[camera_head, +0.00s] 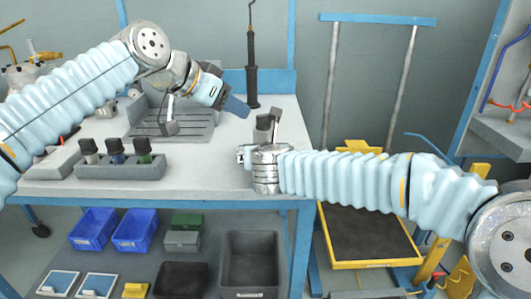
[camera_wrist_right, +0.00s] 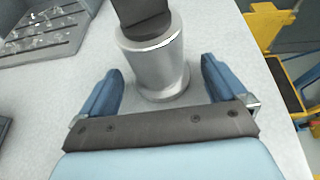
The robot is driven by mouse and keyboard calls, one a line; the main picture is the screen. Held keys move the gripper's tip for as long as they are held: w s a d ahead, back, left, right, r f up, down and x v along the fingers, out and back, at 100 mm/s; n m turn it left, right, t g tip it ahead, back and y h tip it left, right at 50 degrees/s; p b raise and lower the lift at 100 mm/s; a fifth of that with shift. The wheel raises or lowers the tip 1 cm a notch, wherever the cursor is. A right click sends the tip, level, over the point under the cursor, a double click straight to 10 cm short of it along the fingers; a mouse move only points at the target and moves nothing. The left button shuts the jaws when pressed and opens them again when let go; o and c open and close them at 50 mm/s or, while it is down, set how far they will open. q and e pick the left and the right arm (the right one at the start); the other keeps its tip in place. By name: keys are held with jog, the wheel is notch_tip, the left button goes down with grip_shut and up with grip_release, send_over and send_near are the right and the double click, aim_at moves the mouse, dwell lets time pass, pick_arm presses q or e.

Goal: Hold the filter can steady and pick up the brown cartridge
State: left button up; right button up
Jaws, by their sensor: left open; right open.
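The filter can is a silver cylinder (camera_wrist_right: 155,65) standing on the bench in the right wrist view, with a dark block (camera_wrist_right: 142,18) at its top. My right gripper (camera_wrist_right: 160,72) is open, its blue fingers on either side of the can with gaps. In the head view my right wrist hides most of the can; a dark block (camera_head: 263,122) shows behind it. My left gripper (camera_head: 237,107) is open and empty above the bench, left of that block. A rack (camera_head: 120,170) at the left holds three cartridges; the leftmost (camera_head: 89,157) looks brownish, though small, beside a blue and a green one.
A grey grooved plate (camera_head: 170,125) lies at the bench back, under my left arm. A black upright tool (camera_head: 252,85) stands behind. Bins (camera_head: 248,265) fill the shelf below. A yellow-framed cart (camera_head: 370,240) stands right of the bench. Bench front between rack and right wrist is clear.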

jog(key=shift+w, duration=0.15)
jog(key=shift+c, duration=0.4)
jog(key=c, duration=1.2)
pick_arm(q)
jog(key=shift+o, duration=0.3)
jog(key=shift+a, duration=0.1)
